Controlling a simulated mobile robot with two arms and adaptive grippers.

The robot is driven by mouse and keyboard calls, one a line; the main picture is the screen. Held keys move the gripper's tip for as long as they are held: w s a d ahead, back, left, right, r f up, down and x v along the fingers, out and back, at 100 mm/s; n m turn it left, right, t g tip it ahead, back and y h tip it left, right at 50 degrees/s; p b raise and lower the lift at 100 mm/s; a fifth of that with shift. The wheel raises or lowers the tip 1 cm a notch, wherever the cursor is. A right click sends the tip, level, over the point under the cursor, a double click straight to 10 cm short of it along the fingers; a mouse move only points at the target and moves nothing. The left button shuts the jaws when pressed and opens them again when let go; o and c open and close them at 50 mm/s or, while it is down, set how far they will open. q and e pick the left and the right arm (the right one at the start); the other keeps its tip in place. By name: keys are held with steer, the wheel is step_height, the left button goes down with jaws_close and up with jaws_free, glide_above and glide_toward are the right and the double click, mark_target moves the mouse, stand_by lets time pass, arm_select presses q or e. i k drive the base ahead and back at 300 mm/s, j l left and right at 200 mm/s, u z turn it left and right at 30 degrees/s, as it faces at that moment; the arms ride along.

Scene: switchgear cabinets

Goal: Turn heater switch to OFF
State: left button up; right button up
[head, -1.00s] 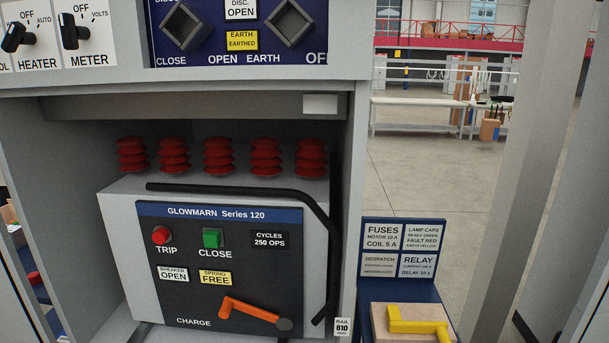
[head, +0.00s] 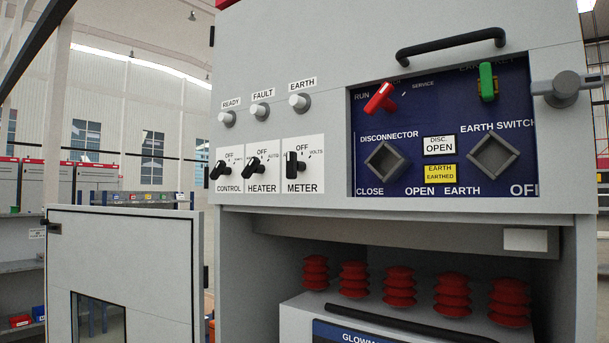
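The heater switch (head: 254,168) is a black knob on a white plate marked HEATER, in the middle of a row of three on the cabinet's upper left front. OFF is printed above it and AUTO to its right. Its handle is tilted, with its upper end leaning right, away from upright and towards the AUTO side. Neither of my grippers shows in the head view.
The control switch (head: 221,170) and meter switch (head: 293,165) flank it closely; the meter handle is upright. Three round lamps (head: 262,110) sit above. A blue panel (head: 410,110) is to the right. An open grey door (head: 130,260) stands at lower left.

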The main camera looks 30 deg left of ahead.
mark_target(254, 166)
steer(key=u, duration=1.25)
